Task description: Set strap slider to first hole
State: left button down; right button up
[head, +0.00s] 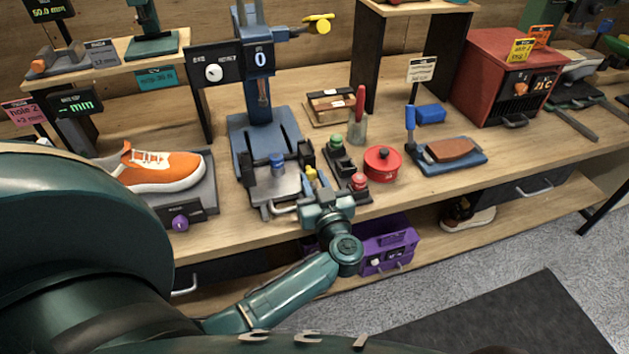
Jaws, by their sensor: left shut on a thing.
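A blue press (262,95) stands on the bench with a panel reading 0 on its front. At its base is a grey slide fixture (272,190) with a blue knob (277,161) on top. No strap or hole can be made out at this size. My left gripper (312,188) is at the right front of the fixture. It is shut on a small yellow knob (311,174), whose lower part the fingers hide. My right gripper is not in view.
An orange sneaker (155,167) rests on a grey stand at the left. Green and red push buttons (336,140), a red round tin (382,163) and a blue tray (447,155) stand to the right. A purple box (388,245) sits below the bench top.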

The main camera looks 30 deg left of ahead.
pick_arm(q)
jog(key=shift+w+d, duration=1.1)
jog(key=shift+w, duration=0.15)
